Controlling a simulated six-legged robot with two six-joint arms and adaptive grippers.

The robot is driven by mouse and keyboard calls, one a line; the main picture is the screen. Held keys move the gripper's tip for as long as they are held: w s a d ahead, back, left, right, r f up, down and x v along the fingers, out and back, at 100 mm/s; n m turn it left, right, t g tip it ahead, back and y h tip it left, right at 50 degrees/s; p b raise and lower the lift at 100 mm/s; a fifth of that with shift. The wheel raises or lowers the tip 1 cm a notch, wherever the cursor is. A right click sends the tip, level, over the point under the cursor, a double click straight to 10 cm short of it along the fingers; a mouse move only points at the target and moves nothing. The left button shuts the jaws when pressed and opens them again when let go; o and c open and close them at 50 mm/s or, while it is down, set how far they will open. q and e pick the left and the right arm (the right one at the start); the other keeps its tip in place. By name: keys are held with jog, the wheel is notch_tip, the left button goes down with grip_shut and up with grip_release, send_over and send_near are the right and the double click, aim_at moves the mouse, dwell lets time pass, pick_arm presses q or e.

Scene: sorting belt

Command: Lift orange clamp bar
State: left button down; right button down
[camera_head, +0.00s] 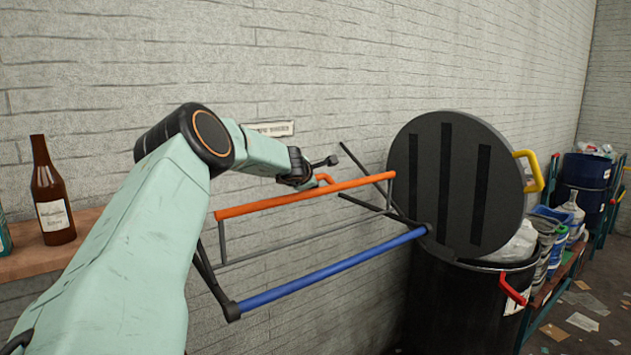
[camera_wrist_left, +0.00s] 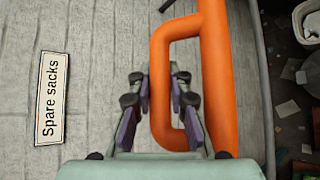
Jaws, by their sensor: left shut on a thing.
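The orange clamp bar (camera_head: 270,201) slants upward to the right in front of the brick wall, above and apart from a blue bar (camera_head: 320,274). Dark rods stand at both ends of the bars. My left gripper (camera_head: 316,174) is at the orange loop handle on the bar's far side. In the left wrist view the clamp bar (camera_wrist_left: 218,85) runs top to bottom at the right, and its loop reaches left between the fingers of my left gripper (camera_wrist_left: 160,92). It is shut on that handle. The exact finger contact is hard to see. My right gripper is out of view.
A black bin (camera_head: 455,305) with a red handle holds a pale sack. Its round dark lid (camera_head: 462,170) with a yellow handle stands raised. A brown bottle (camera_head: 52,195) stands on a wooden shelf (camera_head: 30,262) at left. A "Spare sacks" sign (camera_wrist_left: 50,98) is on the wall.

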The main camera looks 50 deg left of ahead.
pick_arm(q)
jog(key=shift+a+r, duration=0.1)
jog(key=shift+a, duration=0.2)
dwell(0.4)
jog(key=c, duration=1.5)
grip_release()
jog(key=shift+d, duration=0.1)
jog(key=shift+d, duration=0.1)
